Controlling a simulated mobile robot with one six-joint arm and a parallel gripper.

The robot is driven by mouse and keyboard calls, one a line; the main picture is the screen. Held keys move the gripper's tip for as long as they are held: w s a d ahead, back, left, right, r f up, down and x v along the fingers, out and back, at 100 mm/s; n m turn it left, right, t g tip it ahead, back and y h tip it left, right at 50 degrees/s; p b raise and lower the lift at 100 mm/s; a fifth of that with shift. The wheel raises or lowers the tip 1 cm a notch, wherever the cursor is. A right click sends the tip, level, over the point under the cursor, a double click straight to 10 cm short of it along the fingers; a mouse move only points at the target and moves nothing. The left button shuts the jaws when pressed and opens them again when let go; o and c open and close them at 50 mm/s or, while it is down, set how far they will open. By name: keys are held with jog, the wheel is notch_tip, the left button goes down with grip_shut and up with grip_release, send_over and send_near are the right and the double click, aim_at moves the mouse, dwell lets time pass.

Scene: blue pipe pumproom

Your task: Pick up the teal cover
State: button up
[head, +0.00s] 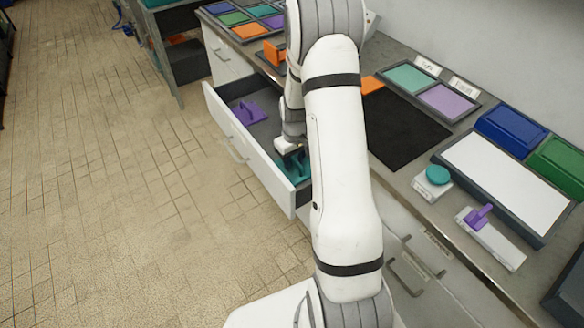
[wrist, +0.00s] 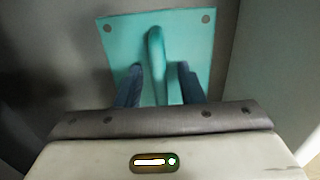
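The teal cover (head: 297,168) lies in the near end of an open drawer (head: 222,112), partly hidden by my arm in the head view. In the wrist view the teal cover (wrist: 186,35) is a square plate with corner holes and a raised, rounded handle. My gripper (wrist: 161,68) is open, with one dark finger on each side of the handle and a visible gap on both sides. In the head view my gripper (head: 289,149) is down inside the drawer, close over the cover; its fingertips are hard to make out there.
A purple cover (head: 247,113) lies farther back in the same drawer. The drawer walls are close around my gripper. The counter above holds a black mat (head: 402,130), coloured panels, a white board (head: 507,182), a round teal knob (head: 438,175) and a purple-handled piece (head: 478,216).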

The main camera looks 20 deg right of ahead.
jog(key=shift+c, duration=0.3)
grip_shut()
dwell(0.3)
